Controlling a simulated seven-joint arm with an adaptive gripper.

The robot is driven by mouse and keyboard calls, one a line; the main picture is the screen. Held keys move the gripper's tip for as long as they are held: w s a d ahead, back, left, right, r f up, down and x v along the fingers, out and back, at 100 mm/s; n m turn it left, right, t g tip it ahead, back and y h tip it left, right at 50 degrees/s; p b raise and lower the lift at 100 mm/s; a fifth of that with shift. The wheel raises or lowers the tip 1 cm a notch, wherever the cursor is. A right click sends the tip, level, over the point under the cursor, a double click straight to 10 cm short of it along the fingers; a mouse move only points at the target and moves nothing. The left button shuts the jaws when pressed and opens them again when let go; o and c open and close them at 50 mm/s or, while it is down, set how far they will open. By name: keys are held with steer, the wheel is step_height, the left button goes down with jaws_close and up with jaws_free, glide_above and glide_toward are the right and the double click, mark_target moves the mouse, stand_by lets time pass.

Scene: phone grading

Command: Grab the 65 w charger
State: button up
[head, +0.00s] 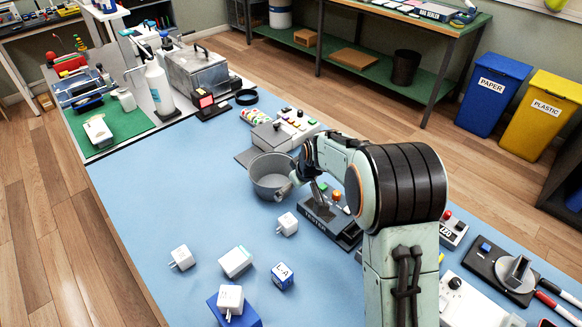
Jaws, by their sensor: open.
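Several white plug chargers lie on the blue table; no wattage print is readable, so I cannot tell which is the 65 W one. One charger (181,257) lies at the left. A larger white block (236,262) lies right of it. Another charger (230,299) sits on a blue box (246,318) at the front edge. A small charger (287,223) lies just below the grey metal pot. My gripper (284,191) is at the pot's right rim, open, holding nothing visible; its fingertips are small and partly hidden by my arm.
The grey pot (263,187) stands beside my gripper. A tester with a lever (322,216) is right of the small charger. A blue-and-white cube (282,275) lies in front. Another white item (98,130) rests on the green mat (128,124). The table's left middle is clear.

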mark_target(286, 222)
steer(key=shift+g, duration=0.9)
steer(key=f, duration=0.2)
steer(key=s+a+f, duration=0.1)
steer(key=f, duration=0.2)
steer(key=s+f, duration=0.1)
steer(key=f, duration=0.1)
steer(key=shift+s+a+f, duration=0.1)
steer(key=shift+a+f, duration=0.05)
steer(key=shift+f, duration=0.25)
steer(key=x, duration=0.4)
steer(key=shift+a+f, duration=0.1)
steer(key=shift+f, duration=0.3)
steer(key=shift+w+a+f, duration=0.15)
steer(key=shift+w+f, duration=0.15)
steer(key=shift+f, duration=0.3)
steer(key=shift+c, duration=0.3)
steer(key=c, duration=1.2)
